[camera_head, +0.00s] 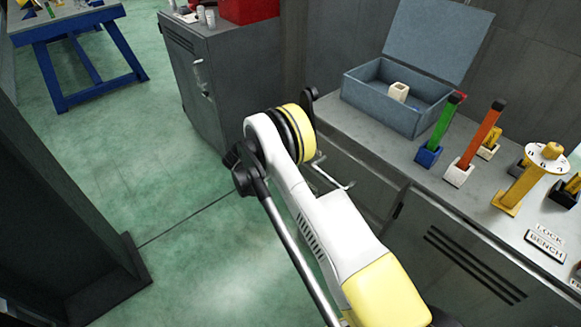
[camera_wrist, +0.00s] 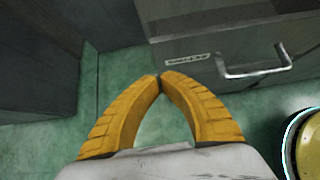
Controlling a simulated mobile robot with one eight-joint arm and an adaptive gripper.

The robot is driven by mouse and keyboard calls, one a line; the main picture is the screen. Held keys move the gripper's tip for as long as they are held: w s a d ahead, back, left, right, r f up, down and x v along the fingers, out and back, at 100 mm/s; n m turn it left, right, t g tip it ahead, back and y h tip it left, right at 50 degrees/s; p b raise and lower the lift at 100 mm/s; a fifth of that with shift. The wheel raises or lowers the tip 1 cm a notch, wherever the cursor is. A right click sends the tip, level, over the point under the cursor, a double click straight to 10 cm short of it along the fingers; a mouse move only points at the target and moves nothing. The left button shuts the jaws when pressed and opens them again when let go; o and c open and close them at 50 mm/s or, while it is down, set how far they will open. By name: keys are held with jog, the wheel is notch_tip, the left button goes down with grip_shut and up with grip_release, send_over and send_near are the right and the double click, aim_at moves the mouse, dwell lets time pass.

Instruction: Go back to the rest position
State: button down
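My gripper (camera_wrist: 160,82) shows in the wrist view as two yellow ribbed fingers. Their tips meet, and nothing is seen between them. Beyond the fingertips are the green floor and the front of a grey cabinet. In the head view my white and yellow arm reaches out over the floor, left of the bench; the gripper itself is not seen there.
A grey bench (camera_head: 372,131) on the right bears an open blue box (camera_head: 380,106), a green bar (camera_head: 442,125) and an orange bar (camera_head: 482,132) in holders. A metal handle (camera_wrist: 254,69) juts from the cabinet. A dark panel (camera_head: 50,205) stands left. Green floor (camera_head: 190,255) is clear between.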

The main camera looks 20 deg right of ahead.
jog(key=p+v, duration=0.1)
jog(key=v, duration=0.5)
jog(key=shift+r+p, duration=0.2)
jog(key=shift+p, duration=0.2)
